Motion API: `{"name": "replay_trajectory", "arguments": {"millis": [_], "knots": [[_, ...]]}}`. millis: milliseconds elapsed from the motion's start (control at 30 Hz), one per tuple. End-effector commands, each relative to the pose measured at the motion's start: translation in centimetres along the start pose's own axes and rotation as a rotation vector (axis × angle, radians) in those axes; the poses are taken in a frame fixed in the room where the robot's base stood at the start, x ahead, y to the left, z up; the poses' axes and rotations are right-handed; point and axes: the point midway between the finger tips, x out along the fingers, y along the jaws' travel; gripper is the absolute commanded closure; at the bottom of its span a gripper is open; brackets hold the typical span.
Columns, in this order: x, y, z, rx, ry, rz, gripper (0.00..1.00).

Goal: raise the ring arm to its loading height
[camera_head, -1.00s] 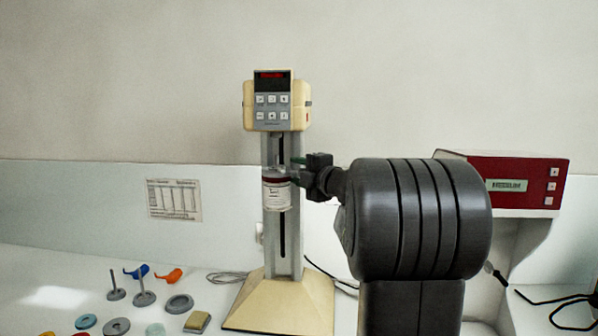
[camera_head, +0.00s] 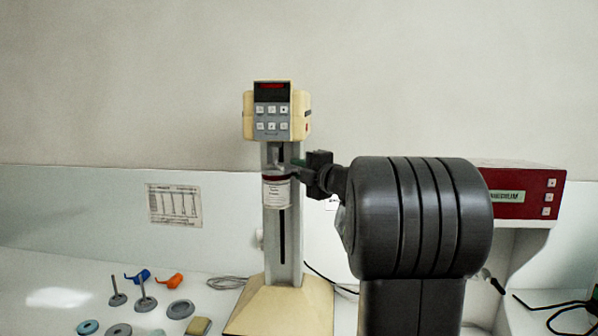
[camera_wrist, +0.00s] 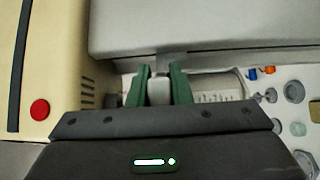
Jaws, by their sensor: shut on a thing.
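The cream mill stands at centre, with its control head (camera_head: 277,116) on top of a grey column (camera_head: 290,245) with a dark vertical slot. The ring arm (camera_head: 276,176) is partly hidden; its dark red ring surrounds a clear jar (camera_head: 276,194) with a white label, upright a little below the head. My gripper (camera_head: 302,168) reaches in from the right beside the ring. In the wrist view my green fingers (camera_wrist: 160,90) are shut on a small pale grey piece (camera_wrist: 159,88), seemingly part of the ring arm. The labelled jar (camera_wrist: 222,85) lies just beyond the fingers.
A red-fronted machine (camera_head: 522,192) stands at right. Discs, pestle-like pieces and blue and orange (camera_head: 169,281) items lie at lower left. A cream base (camera_head: 279,308) carries the column. Cables lie on both sides. A printed sheet (camera_head: 174,205) hangs on the back panel.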

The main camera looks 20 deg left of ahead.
Motion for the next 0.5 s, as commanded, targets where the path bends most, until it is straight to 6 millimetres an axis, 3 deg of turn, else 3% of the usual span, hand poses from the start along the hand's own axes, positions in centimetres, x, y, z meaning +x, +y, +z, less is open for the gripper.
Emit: {"name": "replay_trajectory", "arguments": {"millis": [233, 267, 333, 500], "knots": [[-0.02, 0.21, -0.07, -0.002, 0.002, 0.005, 1.00], [-0.02, 0.20, -0.07, -0.002, 0.002, 0.005, 0.76], [-0.02, 0.15, -0.07, -0.002, 0.002, 0.004, 0.62], [0.00, 0.05, -0.06, -0.001, 0.002, 0.002, 0.60]]}}
